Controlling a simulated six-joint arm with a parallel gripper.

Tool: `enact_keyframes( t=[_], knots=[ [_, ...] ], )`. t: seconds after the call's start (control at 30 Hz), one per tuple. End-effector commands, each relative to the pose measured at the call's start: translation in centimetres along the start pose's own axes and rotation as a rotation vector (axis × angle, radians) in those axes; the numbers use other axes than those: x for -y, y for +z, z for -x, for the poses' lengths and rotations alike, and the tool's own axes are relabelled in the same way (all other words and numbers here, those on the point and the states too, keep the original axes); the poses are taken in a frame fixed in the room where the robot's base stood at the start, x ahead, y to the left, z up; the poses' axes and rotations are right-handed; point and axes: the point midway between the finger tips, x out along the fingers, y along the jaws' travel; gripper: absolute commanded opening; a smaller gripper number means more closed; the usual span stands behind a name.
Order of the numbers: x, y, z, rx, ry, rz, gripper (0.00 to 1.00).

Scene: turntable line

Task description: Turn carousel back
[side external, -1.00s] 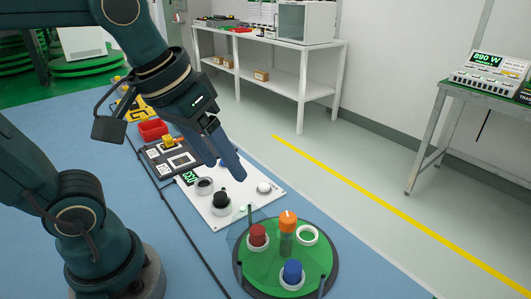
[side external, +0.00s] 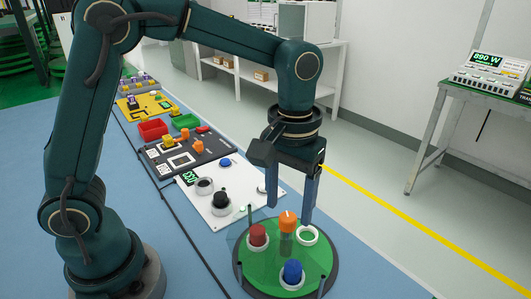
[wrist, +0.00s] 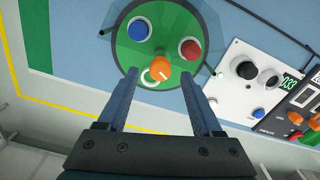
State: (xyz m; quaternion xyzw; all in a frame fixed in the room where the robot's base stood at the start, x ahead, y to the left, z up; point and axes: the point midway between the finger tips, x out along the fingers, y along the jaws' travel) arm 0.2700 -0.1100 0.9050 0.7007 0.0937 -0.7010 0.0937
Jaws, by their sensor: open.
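The carousel is a green disc with a dark rim (side external: 244,281), and it also shows in the wrist view (wrist: 135,60). An orange post with a white-marked cap (side external: 287,236) stands upright near its middle. Around the post are a red round piece (side external: 257,234), a blue round piece (side external: 292,271) and a white ring (side external: 314,240) with nothing in it. My gripper (side external: 290,213) points down above the far side of the carousel, open and empty. In the wrist view, the orange cap (wrist: 160,68) lies in line between the two fingertips; contact cannot be told.
A white panel (side external: 221,221) with black knobs and a dark panel (side external: 178,176) with orange pieces lie beyond the carousel, to its left in the side view. A thin upright post (side external: 249,222) stands at the carousel's edge. Blue tabletop is free at the near left.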

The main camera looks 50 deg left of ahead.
Motion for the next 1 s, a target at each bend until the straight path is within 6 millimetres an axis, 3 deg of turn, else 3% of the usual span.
enact_keyframes(
  t=[0.2, 0.5, 0.67, 0.7, 1.0],
  knots=[
    [0.1, 0.0, -2.2, 0.001, -0.001, 0.000, 0.67],
    [0.0, 0.0, -2.5, -0.001, 0.001, 0.000, 0.67],
    [0.0, 0.0, -2.4, -0.001, 0.001, 0.000, 0.06],
    [0.0, 0.0, -2.4, -0.001, 0.001, 0.000, 0.00],
    [0.0, 0.0, -2.4, -0.002, 0.001, 0.000, 0.00]
  ],
)
